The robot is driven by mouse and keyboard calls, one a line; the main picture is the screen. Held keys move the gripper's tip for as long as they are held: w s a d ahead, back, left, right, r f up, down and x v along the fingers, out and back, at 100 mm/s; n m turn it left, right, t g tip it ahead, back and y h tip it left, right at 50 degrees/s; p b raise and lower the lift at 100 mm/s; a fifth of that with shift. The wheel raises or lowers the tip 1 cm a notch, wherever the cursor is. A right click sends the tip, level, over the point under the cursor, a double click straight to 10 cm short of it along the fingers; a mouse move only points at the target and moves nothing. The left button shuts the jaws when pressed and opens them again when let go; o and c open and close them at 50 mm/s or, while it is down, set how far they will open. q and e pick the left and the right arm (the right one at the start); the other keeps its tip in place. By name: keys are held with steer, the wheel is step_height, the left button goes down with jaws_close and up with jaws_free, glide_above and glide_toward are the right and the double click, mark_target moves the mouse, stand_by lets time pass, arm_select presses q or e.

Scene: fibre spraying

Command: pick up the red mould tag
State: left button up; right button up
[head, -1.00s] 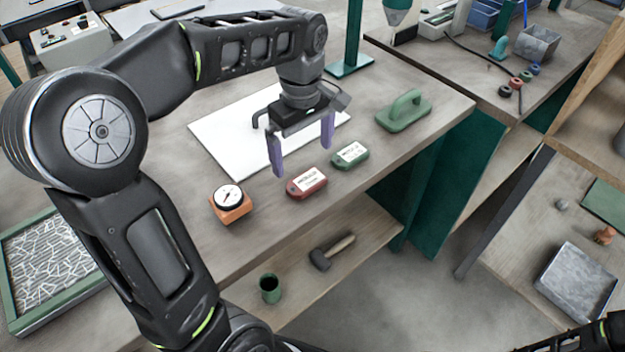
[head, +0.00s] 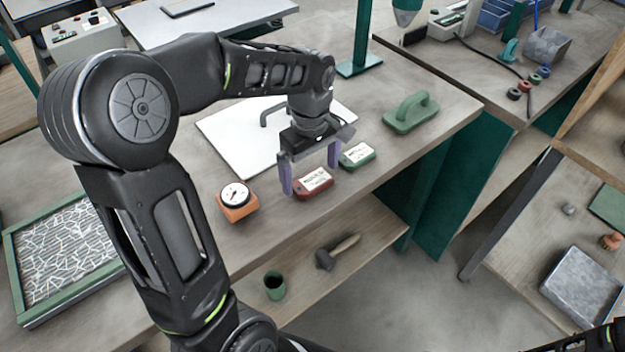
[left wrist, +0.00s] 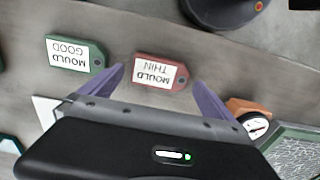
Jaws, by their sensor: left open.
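The red mould tag (head: 314,183) lies flat near the front edge of the workbench, with a white label on top. In the left wrist view the red tag (left wrist: 160,72) reads "MOULD THIN". My left gripper (head: 311,175) is open, its purple fingers low over the tag. In the left wrist view its fingers (left wrist: 158,85) stand on either side of the tag, with gaps showing. I cannot tell their exact height. The green mould tag (head: 357,155) lies to the right and reads "MOULD GOOD" in the left wrist view (left wrist: 76,54). My right gripper is not visible.
An orange gauge with a white dial (head: 238,200) stands left of the red tag. A white board (head: 228,135) lies behind it. A green handled float (head: 411,112) sits to the right. A hammer (head: 337,252) and green cup (head: 275,286) are on the shelf below.

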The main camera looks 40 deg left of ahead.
arm_select(q)
steer(key=shift+f, duration=0.65)
steer(key=shift+c, duration=0.2)
steer(key=c, duration=1.2)
